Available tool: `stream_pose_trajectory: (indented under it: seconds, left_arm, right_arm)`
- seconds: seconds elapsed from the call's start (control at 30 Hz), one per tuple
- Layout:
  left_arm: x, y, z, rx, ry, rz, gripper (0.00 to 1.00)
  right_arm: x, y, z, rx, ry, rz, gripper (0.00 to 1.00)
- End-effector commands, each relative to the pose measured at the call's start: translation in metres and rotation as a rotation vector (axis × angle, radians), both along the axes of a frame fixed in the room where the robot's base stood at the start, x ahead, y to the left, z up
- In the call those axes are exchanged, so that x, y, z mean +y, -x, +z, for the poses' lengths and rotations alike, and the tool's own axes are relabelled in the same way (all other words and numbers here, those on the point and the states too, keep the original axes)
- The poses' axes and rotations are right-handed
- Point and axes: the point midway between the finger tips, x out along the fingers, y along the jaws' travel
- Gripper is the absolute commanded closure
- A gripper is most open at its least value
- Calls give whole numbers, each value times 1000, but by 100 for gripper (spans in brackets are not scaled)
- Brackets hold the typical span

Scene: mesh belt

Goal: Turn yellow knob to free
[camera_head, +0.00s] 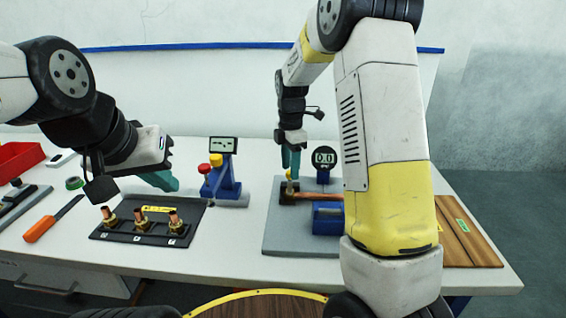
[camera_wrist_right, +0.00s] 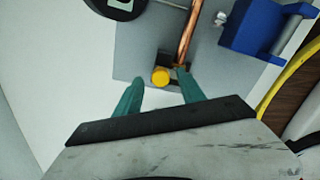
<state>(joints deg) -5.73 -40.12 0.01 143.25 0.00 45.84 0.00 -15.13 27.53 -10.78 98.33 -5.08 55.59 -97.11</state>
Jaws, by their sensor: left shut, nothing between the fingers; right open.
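A round yellow knob (camera_wrist_right: 160,77) sits on a dark block at the end of a copper pipe (camera_wrist_right: 188,35) in the right wrist view. In the head view the pipe (camera_head: 318,196) lies on a grey board, and the knob is mostly hidden by my right gripper (camera_head: 290,168). My right gripper (camera_wrist_right: 159,74) is open and points down, its teal fingertips on either side of the knob; I cannot tell whether they touch it. My left gripper (camera_head: 168,182) is shut and empty above the table at the left, away from the knob.
A blue stand (camera_head: 222,182) with a small display, a red button and another yellow part stands left of the board. A black tray (camera_head: 145,236) holds several brass fittings. A round gauge (camera_head: 324,157) and a blue clamp (camera_head: 327,218) sit near the pipe.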

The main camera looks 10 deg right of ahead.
Motion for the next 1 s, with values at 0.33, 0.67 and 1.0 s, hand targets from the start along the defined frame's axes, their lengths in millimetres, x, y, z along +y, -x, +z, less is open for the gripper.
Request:
stream_pose_trajectory:
  seconds: [0.33,0.67,1.0]
  left_arm:
    - [0,0,0,0,0,0,100]
    - [0,0,0,0,0,0,100]
    - [0,0,0,0,0,0,100]
  right_arm:
    - [0,0,-9,-1,0,-1,53]
    - [0,0,-9,-1,0,-1,100]
    - [0,0,-9,-2,-1,-40,100]
